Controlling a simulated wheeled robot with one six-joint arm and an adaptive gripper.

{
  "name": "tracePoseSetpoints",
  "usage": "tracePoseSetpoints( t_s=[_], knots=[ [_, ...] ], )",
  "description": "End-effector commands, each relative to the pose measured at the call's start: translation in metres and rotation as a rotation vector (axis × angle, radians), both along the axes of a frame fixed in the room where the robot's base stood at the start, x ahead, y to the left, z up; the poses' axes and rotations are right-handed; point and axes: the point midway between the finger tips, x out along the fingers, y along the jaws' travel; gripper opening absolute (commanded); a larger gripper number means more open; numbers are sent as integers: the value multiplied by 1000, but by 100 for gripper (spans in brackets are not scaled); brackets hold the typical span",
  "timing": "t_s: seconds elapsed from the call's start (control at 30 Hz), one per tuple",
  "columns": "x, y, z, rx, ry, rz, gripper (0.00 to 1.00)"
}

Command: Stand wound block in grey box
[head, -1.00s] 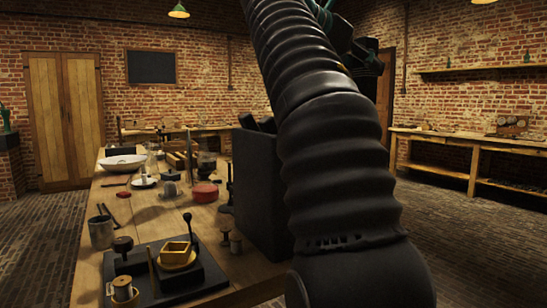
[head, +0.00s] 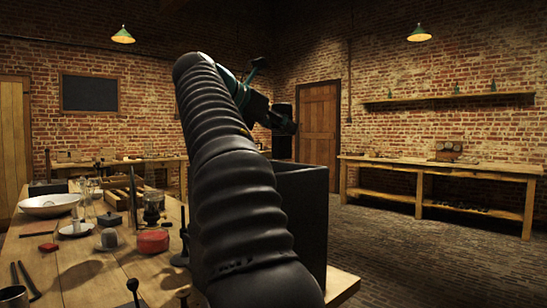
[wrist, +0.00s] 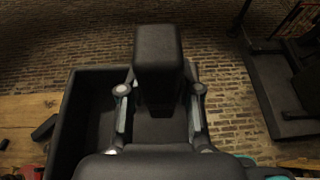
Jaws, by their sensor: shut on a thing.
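My gripper (wrist: 160,105) is shut on a dark, upright-looking block (wrist: 158,62), one finger on each side. No winding can be made out on it. The dark grey open box (wrist: 88,118) lies below in the wrist view, its opening mostly to the left of and behind the block. The block appears over the right part of the box, but its height above it cannot be told. In the head view the tall grey box (head: 303,205) stands on the table's right side, partly hidden by my arm. My gripper (head: 285,122) is beyond and above its rim there.
The wooden table (head: 95,262) holds a white bowl (head: 48,204), a red pot (head: 152,241) and several small items left of the box. A small black block (wrist: 45,128) lies left of the box. A dark wheeled-looking frame (wrist: 268,85) stands on the brick floor to the right.

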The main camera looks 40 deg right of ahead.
Motion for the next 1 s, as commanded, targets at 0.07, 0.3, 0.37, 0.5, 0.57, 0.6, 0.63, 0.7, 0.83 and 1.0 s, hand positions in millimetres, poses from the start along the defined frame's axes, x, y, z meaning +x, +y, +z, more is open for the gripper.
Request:
tracePoseSetpoints(
  t_s=[0.07, 0.3, 0.37, 0.5, 0.57, 0.6, 0.63, 0.7, 0.83, 1.0],
  knots=[
    [14, -7, -9, -1, 1, -2, 0],
    [38, -16, -25, -2, -2, 2, 0],
    [38, -15, -27, -2, -1, 3, 0],
    [38, -15, -33, -1, 0, 3, 0],
    [38, -15, -38, -1, 2, 4, 0],
    [38, -14, -42, -1, 0, 4, 0],
    [37, -14, -44, -1, 0, 5, 0],
    [38, -14, -52, -1, 0, 4, 0],
    [38, -14, -61, -2, -1, 5, 0],
    [38, -14, -64, -1, -2, 5, 0]
  ],
)
